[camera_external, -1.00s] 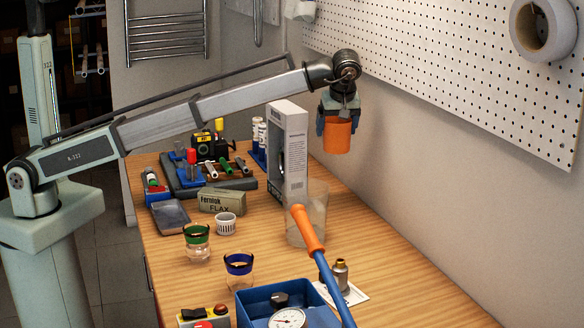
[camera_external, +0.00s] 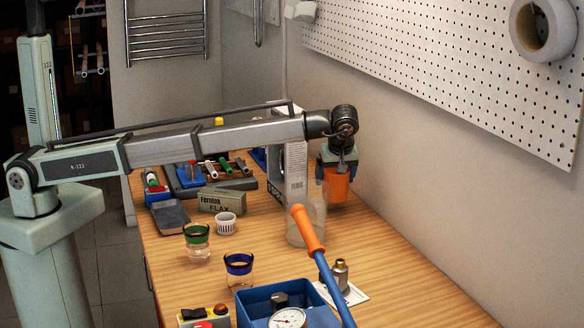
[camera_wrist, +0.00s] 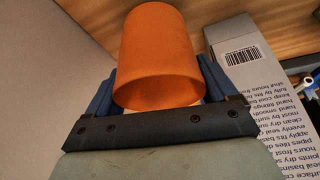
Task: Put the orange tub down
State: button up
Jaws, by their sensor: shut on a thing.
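The orange tub (camera_external: 335,189) is upright between the fingers of my gripper (camera_external: 337,172), low at the right-hand wall side of the wooden bench (camera_external: 290,270). In the wrist view the tub (camera_wrist: 158,50) has its open rim towards the camera, with the blue fingers of my gripper (camera_wrist: 157,80) shut on both its sides. The wood is visible just beyond the tub. I cannot tell whether its base touches the bench.
A tall grey-white box (camera_external: 294,165) stands close to the left of the tub. A clear container (camera_external: 307,225) stands nearer the camera, with an orange-and-blue handle (camera_external: 308,228) in front. The wall (camera_external: 400,190) is close on the right.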

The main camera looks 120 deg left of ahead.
aim_at(335, 187)
jog(key=shift+f, duration=1.75)
jog(key=o, duration=0.8)
jog(key=shift+f, duration=0.1)
jog(key=v, duration=1.2)
